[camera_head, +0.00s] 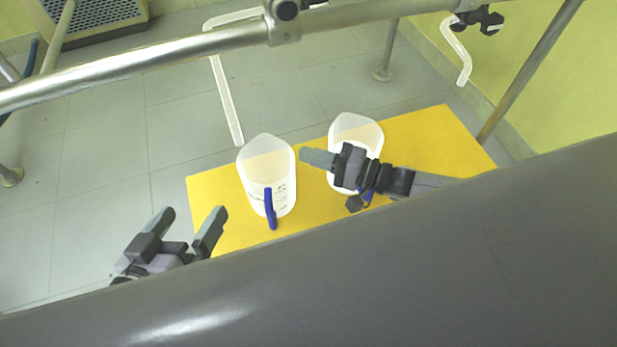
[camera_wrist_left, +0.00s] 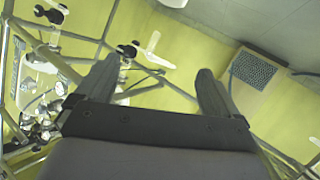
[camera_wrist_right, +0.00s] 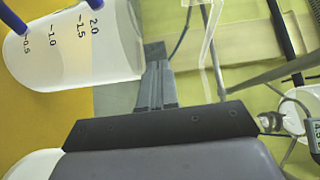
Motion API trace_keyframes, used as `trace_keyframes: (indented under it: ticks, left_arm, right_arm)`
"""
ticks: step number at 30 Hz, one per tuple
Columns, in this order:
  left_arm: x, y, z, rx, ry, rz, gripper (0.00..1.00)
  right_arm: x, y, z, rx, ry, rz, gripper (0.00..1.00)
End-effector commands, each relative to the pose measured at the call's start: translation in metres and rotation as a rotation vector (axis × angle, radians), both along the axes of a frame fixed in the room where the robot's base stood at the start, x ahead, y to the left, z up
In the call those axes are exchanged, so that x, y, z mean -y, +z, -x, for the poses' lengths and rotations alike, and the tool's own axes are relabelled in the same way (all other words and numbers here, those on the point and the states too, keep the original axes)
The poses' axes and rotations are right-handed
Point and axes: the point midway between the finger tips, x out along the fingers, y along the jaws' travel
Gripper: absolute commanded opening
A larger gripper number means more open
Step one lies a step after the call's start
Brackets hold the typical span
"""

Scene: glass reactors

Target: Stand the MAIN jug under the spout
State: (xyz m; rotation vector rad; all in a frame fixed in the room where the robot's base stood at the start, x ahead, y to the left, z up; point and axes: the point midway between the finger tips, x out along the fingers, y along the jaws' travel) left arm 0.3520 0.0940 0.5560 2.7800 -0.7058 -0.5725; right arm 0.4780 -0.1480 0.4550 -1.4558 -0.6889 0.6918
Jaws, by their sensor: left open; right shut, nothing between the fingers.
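Two clear plastic jugs with blue handles stand upright on a yellow mat (camera_head: 430,125) in the head view. I cannot tell which is the MAIN jug. The left jug (camera_head: 265,165) has its blue handle towards me. The right jug (camera_head: 357,130) is partly hidden behind my right gripper (camera_head: 308,157). That gripper is shut and empty, pointing left between the jugs. The right wrist view shows a graduated jug (camera_wrist_right: 75,48) beside the fingers. My left gripper (camera_head: 195,215) is open and empty, left of the mat. A clear bent spout tube (camera_head: 226,100) ends behind the left jug.
A metal rail (camera_head: 160,62) crosses above the floor behind the jugs. A second clear tube (camera_head: 458,52) hangs at the upper right. A metal post (camera_head: 525,75) stands right of the mat. A large grey surface (camera_head: 400,260) fills the foreground. Tiled floor (camera_head: 90,170) at left is clear.

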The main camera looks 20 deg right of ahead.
Motion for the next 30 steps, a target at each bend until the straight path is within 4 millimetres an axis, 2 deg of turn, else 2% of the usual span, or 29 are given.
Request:
trace_keyframes:
  ticks: [1,3,7,12,18,27,30]
  left_arm:
    - [-0.007,-0.004,0.002,0.037,0.008,-0.031,0.95]
    - [-0.012,-0.005,0.003,0.070,0.018,-0.059,0.95]
    - [-0.020,-0.005,0.005,0.124,0.033,-0.105,0.95]
    - [-0.027,-0.003,0.007,0.176,0.047,-0.144,0.95]
    - [-0.029,0.000,0.008,0.192,0.051,-0.157,0.95]
    - [-0.029,0.000,0.008,0.192,0.052,-0.158,0.95]
    - [-0.029,0.002,0.008,0.190,0.051,-0.155,0.95]
  right_arm:
    - [0.000,-0.016,-0.001,0.001,-0.001,0.001,0.00]
    - [0.000,-0.030,-0.001,0.000,-0.001,0.001,0.00]
    - [0.000,-0.050,-0.001,0.001,-0.002,0.002,0.00]
    - [0.000,-0.067,-0.001,0.002,-0.001,0.000,0.00]
    - [-0.009,-0.064,0.000,0.002,-0.001,0.000,0.00]
    - [-0.010,-0.063,0.000,0.002,-0.001,0.000,0.00]
    - [-0.020,-0.062,0.002,0.002,0.000,-0.002,0.00]
